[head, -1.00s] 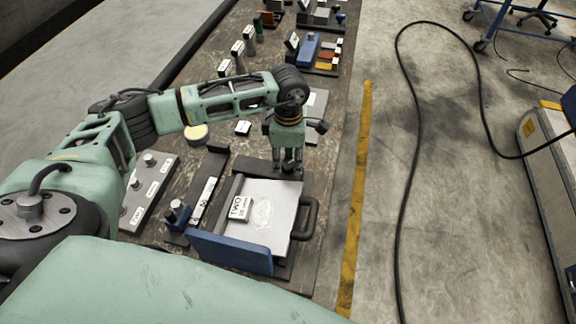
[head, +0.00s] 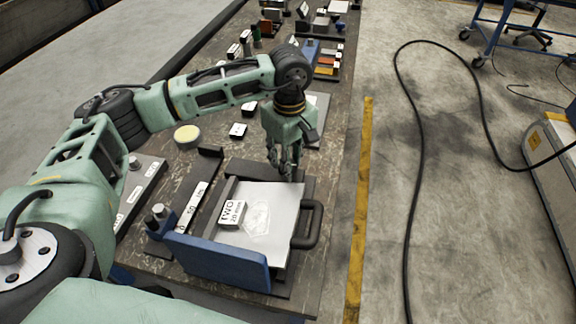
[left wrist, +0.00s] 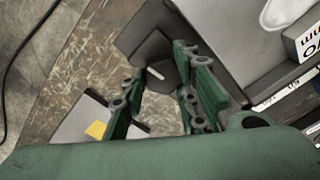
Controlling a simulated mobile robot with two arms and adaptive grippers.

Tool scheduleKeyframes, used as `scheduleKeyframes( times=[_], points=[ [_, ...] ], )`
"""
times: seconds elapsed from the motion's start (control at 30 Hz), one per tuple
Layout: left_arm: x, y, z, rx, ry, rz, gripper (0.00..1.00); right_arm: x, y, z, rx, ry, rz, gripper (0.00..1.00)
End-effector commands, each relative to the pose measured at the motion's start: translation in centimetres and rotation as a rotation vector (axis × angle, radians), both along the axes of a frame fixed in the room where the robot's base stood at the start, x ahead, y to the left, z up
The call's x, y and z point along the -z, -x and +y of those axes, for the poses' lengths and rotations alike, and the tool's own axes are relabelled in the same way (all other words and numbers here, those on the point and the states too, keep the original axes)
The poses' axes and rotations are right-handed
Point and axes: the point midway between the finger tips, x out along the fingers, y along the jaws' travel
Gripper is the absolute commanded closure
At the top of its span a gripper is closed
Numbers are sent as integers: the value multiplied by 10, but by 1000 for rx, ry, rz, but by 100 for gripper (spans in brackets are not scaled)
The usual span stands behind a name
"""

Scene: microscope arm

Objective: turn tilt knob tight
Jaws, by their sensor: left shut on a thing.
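My left gripper (head: 283,168) points down at the far edge of a dark fixture (head: 262,172) on the bench. In the left wrist view its green fingers (left wrist: 160,100) stand on both sides of a dark grey angular part (left wrist: 155,62) with a pale mark, which I take to be the tilt knob. The gripper is shut on it; the contact itself is mostly hidden by the fingers. A light plate (head: 275,215) lies on the fixture, with a white block labelled TWO (head: 232,213) on it. My right gripper is not in view.
A blue bar (head: 215,262) runs along the near side of the plate, and a black handle (head: 316,225) juts out at its right. Floor with a yellow line (head: 358,220) lies right of the bench.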

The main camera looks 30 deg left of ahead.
Motion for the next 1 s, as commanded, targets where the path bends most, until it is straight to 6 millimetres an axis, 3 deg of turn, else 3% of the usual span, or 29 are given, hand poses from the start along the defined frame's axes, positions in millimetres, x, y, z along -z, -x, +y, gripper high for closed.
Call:
scheduleKeyframes(
  times=[0.2, 0.8, 0.83, 1.0],
  points=[
    [-4, -6, -1, 79, 4, -23, 98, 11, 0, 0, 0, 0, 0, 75],
    [-6, -6, -2, 114, 5, -23, 98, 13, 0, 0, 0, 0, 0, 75],
    [-6, -6, -2, 114, 5, -23, 69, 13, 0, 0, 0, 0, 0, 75],
    [-5, -5, -2, 114, 4, -19, 58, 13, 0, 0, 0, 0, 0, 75]
  ],
)
